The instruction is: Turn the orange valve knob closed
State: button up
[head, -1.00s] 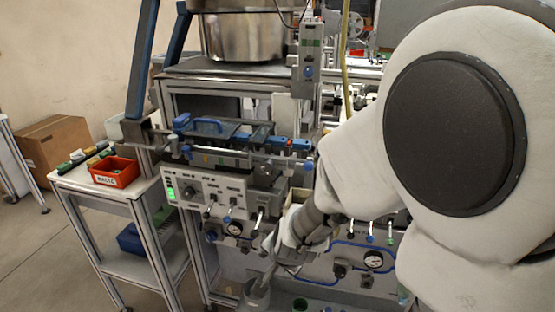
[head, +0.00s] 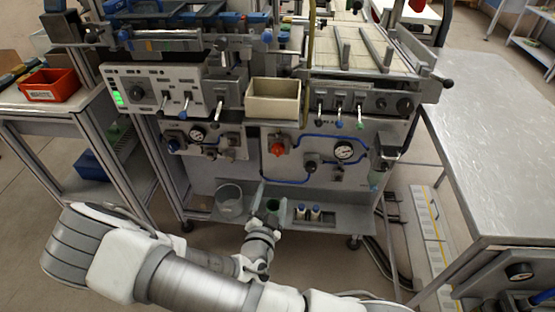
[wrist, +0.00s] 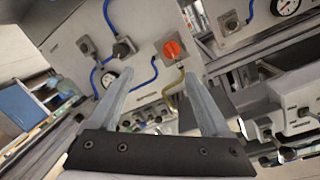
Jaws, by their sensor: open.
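The orange valve knob (head: 277,149) is on the grey lower panel (head: 225,172) of the machine, left of a pressure gauge (head: 344,150). In the wrist view the orange knob (wrist: 171,49) sits on a square grey plate, beyond the fingertips and slightly right of the middle between them. My gripper (head: 269,199) is below the knob in the head view, in front of the lower shelf. In the wrist view my gripper (wrist: 156,82) has its two fingers wide apart with nothing between them. It is apart from the knob.
A beige bin (head: 273,101) juts out above the knob, and blue tubing (head: 283,181) runs around it. A workbench (head: 492,120) stands at right, with floor between.

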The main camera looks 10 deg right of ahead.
jog(key=n+t, duration=0.1)
jog(key=b, duration=0.3)
send_near(278, 153)
jog(key=shift+t+y, duration=0.3)
jog(key=shift+t, duration=0.1)
jog(key=x, duration=0.9)
jog(key=shift+w+d+f, duration=0.1)
jog(key=shift+d+f, duration=0.15)
grip_shut()
